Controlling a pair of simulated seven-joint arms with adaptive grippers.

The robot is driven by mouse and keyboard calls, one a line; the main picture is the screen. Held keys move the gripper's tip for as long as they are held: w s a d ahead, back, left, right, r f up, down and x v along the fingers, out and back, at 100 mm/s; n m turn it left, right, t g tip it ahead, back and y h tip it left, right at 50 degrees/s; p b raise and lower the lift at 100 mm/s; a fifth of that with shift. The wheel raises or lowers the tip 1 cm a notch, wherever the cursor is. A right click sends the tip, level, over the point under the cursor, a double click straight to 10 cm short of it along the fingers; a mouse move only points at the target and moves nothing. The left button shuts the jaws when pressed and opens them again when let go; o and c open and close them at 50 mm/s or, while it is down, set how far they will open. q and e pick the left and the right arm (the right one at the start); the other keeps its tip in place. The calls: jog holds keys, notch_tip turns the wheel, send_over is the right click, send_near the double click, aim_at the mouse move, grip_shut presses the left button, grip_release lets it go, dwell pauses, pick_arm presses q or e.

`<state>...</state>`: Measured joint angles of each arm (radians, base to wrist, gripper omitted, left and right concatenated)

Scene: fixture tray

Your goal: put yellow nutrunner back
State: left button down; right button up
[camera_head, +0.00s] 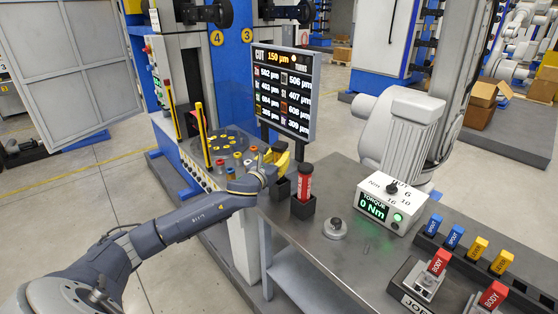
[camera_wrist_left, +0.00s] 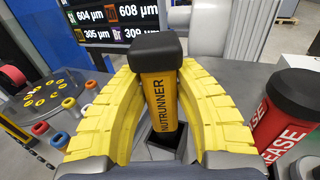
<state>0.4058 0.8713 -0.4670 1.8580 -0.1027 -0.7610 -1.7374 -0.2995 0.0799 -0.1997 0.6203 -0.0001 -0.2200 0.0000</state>
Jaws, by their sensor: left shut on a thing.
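The yellow nutrunner (camera_wrist_left: 158,100) stands roughly upright in the left wrist view, with a black cap on top and its name down the side. My left gripper (camera_head: 280,160) is shut on it, its curved yellow fingers closing from both sides just under the cap. A black square holder (camera_head: 281,190) at the table's back left corner is right below the gripper. In the left wrist view the nutrunner's lower end is at the holder's opening (camera_wrist_left: 170,146); how deep it sits I cannot tell. My right gripper is not in view.
A red grease tool (camera_head: 305,183) stands in another black holder just right of the gripper. The display (camera_head: 288,90) is behind. A torque box (camera_head: 391,203), a round grey knob piece (camera_head: 334,228) and racks of blue, yellow and red blocks are farther right on the table.

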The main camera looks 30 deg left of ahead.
pick_arm(q)
jog(key=shift+f, duration=0.55)
jog(key=c, duration=1.1)
grip_release()
jog(key=shift+f, duration=0.1)
jog(key=s+d, duration=0.1)
jog(key=s, duration=1.1)
jog(key=shift+r, duration=0.25)
